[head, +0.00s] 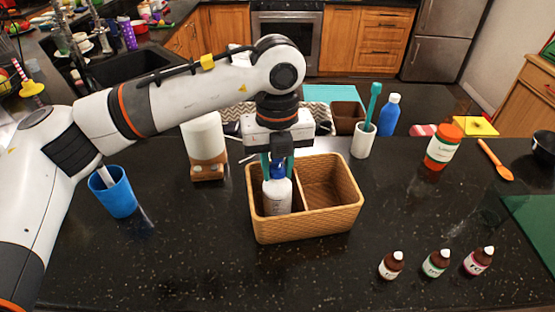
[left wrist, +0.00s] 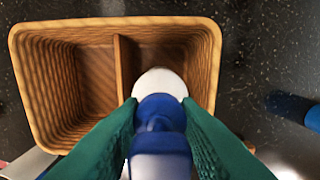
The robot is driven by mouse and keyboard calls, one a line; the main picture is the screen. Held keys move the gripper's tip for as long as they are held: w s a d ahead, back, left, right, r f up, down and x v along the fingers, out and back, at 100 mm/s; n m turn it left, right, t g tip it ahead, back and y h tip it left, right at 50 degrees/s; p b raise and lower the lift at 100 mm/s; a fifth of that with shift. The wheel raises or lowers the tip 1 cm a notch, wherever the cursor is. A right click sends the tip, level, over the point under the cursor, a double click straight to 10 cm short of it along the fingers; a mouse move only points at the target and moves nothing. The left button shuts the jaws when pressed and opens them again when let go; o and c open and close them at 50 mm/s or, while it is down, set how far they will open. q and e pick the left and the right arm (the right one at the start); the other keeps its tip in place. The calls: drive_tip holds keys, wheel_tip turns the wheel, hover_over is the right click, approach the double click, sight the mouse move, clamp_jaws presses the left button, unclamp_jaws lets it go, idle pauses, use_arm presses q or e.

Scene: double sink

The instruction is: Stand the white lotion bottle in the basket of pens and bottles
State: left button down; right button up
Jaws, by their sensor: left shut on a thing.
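The white lotion bottle (head: 277,195) with a blue cap is upright inside the left compartment of the wicker basket (head: 312,224) in the head view. My left gripper (head: 277,167) points down from above, its green fingers shut on the bottle's blue top. In the left wrist view the blue cap (left wrist: 160,112) sits between the two fingers, over the compartment beside the basket's divider (left wrist: 121,65). I cannot tell whether the bottle's base touches the basket floor. The basket's other compartment is empty. My right gripper is not in view.
A blue cup (head: 115,195) stands at the left and a white container (head: 204,135) behind the basket. A white cup (head: 363,142), blue bottle (head: 389,115) and orange-capped jar (head: 442,148) stand behind right. Small brown bottles (head: 436,263) stand front right. The front counter is otherwise clear.

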use_arm(q)
drive_tip(key=shift+f, duration=0.15)
drive_tip(key=c, duration=1.1)
unclamp_jaws()
drive_tip(key=shift+r, duration=0.35)
wheel_tip(320, 180, up, 11)
drive_tip(key=b, duration=0.3)
drive_tip(key=shift+r, duration=0.35)
